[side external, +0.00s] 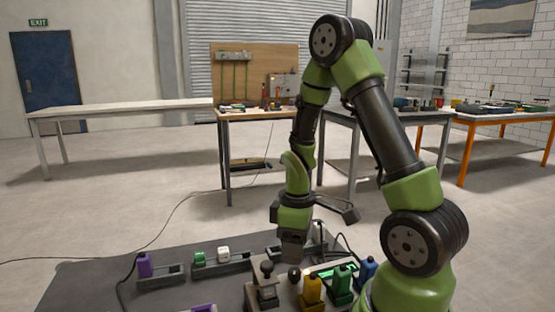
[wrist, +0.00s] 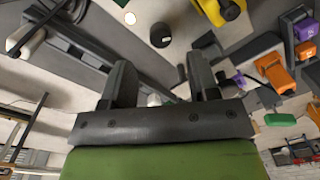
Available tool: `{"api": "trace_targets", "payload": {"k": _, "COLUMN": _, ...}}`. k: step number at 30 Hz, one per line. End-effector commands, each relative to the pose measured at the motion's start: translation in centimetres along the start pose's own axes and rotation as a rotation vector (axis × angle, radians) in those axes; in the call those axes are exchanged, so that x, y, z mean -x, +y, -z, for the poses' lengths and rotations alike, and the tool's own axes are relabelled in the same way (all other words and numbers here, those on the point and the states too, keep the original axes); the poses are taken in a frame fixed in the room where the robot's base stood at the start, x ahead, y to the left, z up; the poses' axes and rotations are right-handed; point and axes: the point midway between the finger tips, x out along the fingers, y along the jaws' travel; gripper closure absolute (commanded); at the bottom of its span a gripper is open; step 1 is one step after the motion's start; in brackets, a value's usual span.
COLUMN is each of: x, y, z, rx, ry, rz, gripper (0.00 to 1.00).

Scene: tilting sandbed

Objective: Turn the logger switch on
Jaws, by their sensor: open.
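My gripper (side external: 292,252) points down over the right part of the dark work surface, its lower end close to the devices there. In the wrist view its two fingers (wrist: 163,78) stand apart with nothing gripped between them. A black round knob (wrist: 161,35) on a pale panel (wrist: 128,50) lies just beyond the fingertips. A small white round spot (wrist: 130,18) is beside it. No readable label marks any part as the logger switch, so I cannot tell which one it is or how it is set.
A black-knobbed post (side external: 267,283), a yellow block (side external: 312,289), a green block (side external: 341,283) and a blue block (side external: 367,270) stand close around my gripper. Purple (side external: 145,265), green (side external: 199,258) and white (side external: 223,254) pieces sit on rails at left. The dark mat (side external: 85,285) is clear at far left.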

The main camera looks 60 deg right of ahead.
Motion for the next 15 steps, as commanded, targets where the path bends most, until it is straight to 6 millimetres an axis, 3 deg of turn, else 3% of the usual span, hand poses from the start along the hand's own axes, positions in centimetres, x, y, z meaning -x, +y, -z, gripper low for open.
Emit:
{"api": "trace_targets", "payload": {"k": 6, "x": 4.8, "y": 0.1, "z": 0.0, "rx": 0.0, "ry": 0.007, "rz": -0.008, "gripper": 0.45}}
{"api": "trace_targets", "payload": {"k": 15, "x": 9.5, "y": -3.3, "z": 1.4, "rx": -0.143, "ry": 0.154, "rz": -0.061, "gripper": 0.45}}
